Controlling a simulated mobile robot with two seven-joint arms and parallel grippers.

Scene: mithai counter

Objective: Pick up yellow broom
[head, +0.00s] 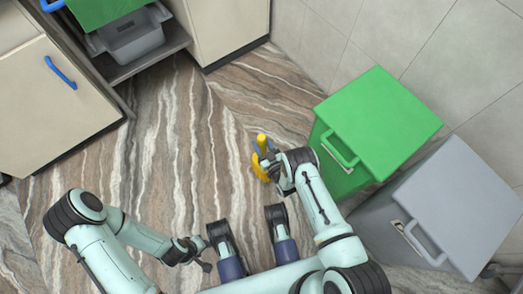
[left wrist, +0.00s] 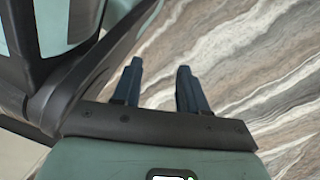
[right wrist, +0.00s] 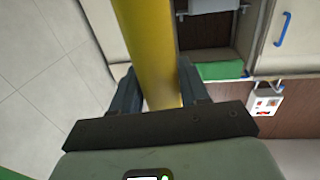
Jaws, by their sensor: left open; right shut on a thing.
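The yellow broom (head: 262,141) stands on the marble floor to the left of the green bin, its top showing above my right gripper and a yellow part below it. In the right wrist view its thick yellow handle (right wrist: 148,45) runs between the two fingers. My right gripper (head: 265,160) is shut on the handle; it also shows in the right wrist view (right wrist: 155,92). The broom's lower end is partly hidden by my right arm. My left gripper (head: 205,257) is open and empty near my base; its two fingers show apart in the left wrist view (left wrist: 159,85).
A green-lidded bin (head: 385,112) stands right of the broom, with a grey bin (head: 455,205) beside it. Cream cabinets (head: 55,100) with a blue handle are at the left. A grey tub (head: 132,38) sits on a low shelf. The marble floor (head: 165,130) between is clear.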

